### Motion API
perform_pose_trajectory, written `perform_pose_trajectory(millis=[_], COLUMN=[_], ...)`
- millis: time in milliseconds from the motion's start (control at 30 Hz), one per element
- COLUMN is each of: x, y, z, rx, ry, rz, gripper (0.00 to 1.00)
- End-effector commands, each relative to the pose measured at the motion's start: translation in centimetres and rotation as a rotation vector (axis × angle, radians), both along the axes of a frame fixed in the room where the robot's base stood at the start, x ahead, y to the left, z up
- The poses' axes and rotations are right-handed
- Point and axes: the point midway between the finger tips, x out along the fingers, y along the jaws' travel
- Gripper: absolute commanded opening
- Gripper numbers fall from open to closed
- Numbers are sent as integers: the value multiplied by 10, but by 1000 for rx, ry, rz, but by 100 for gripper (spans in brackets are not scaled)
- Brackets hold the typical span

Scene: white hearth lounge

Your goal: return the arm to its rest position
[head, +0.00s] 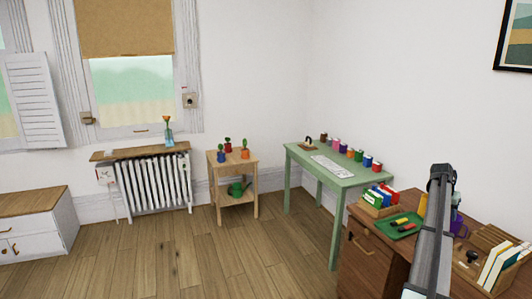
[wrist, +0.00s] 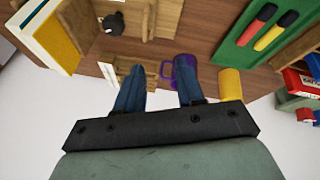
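My arm (head: 432,235) rises at the right of the head view, in front of the brown desk (head: 366,256). My gripper is not clear in the head view. In the wrist view my gripper (wrist: 157,88) has its two dark blue fingers apart, with nothing held between them. It is above the desk. A purple mug (wrist: 185,72) shows beyond the fingers, partly hidden by the right one. I cannot tell how high the fingers are above the desk.
On the desk are a green tray (head: 390,233) with markers, a yellow cup (head: 422,204), a wooden rack (head: 490,238) and upright books (head: 497,268). A green table (head: 345,180) with several small pots stands behind. Open wooden floor (head: 200,260) lies to the left.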

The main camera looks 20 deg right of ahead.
Motion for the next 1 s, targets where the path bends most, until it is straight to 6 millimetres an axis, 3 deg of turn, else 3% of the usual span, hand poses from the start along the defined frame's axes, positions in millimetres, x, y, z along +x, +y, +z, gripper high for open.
perform_pose_trajectory(millis=[167,267,467,567,800,1000], x=[-11,-20,-31,-30,-27,-31], y=[36,58,110,146,243,327], z=[-10,-34,-101,-139,-228,-292], rx=[3,23,84,122,228,317], ry=[-29,-36,-36,-32,-11,18], rz=[109,158,240,285,389,463], gripper=[38,38,38,38,38,38])
